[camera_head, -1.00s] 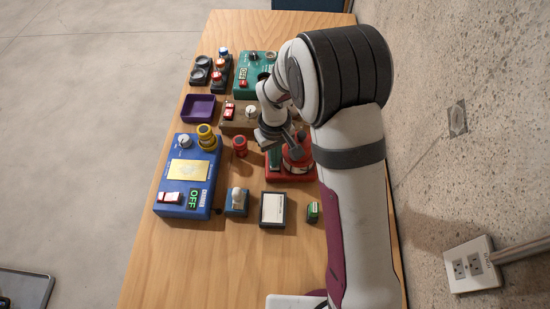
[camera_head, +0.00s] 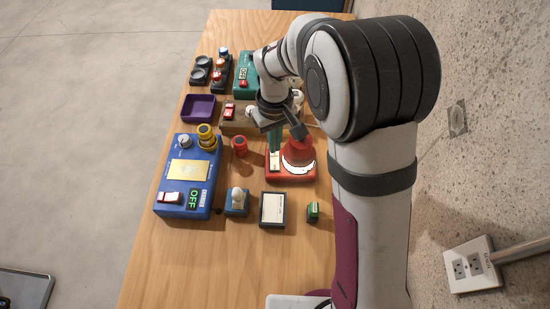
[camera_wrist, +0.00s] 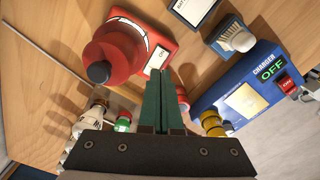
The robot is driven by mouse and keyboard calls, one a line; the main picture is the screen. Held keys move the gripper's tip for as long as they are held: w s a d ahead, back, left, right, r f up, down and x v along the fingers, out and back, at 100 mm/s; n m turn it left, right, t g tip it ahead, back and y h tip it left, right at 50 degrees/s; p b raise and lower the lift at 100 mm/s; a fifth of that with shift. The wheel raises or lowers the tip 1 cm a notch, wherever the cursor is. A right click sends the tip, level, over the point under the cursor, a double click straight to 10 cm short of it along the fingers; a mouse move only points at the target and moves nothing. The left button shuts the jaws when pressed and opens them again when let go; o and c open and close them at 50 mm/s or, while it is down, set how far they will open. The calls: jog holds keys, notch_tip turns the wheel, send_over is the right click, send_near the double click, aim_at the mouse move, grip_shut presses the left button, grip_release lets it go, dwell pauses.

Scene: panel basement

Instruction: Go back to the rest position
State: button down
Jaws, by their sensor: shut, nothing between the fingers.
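My gripper (camera_head: 275,150) has green fingers and points down above the table, at the left part of the red device (camera_head: 291,173) in the head view. In the wrist view the two green fingers of my gripper (camera_wrist: 165,73) lie together with nothing between them. My arm hides part of the table's right side. Whether the fingertips touch anything is hard to tell, but they look raised.
A blue charger box (camera_head: 187,180) reading OFF, a purple tray (camera_head: 198,108), a small red cylinder (camera_head: 240,147) and a green box (camera_head: 245,80) stand around on the wooden table (camera_head: 160,265). The near table area is clear. A concrete wall (camera_head: 480,150) runs along the right.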

dwell(0.3)
jog(key=s+d+r+m+y, duration=0.1)
jog(key=s+d+r+m, duration=0.35)
jog(key=s, duration=0.25)
jog(key=s+d+r+m, duration=0.3)
jog(key=s+r, duration=0.3)
jog(key=s, duration=0.2)
jog(key=s+d+m, duration=0.1)
jog(key=s+m, duration=0.3)
jog(key=s, duration=0.5)
jog(key=shift+s+d+f+y, duration=0.15)
jog(key=shift+s+d+y, duration=0.1)
jog(key=shift+s+y, duration=0.15)
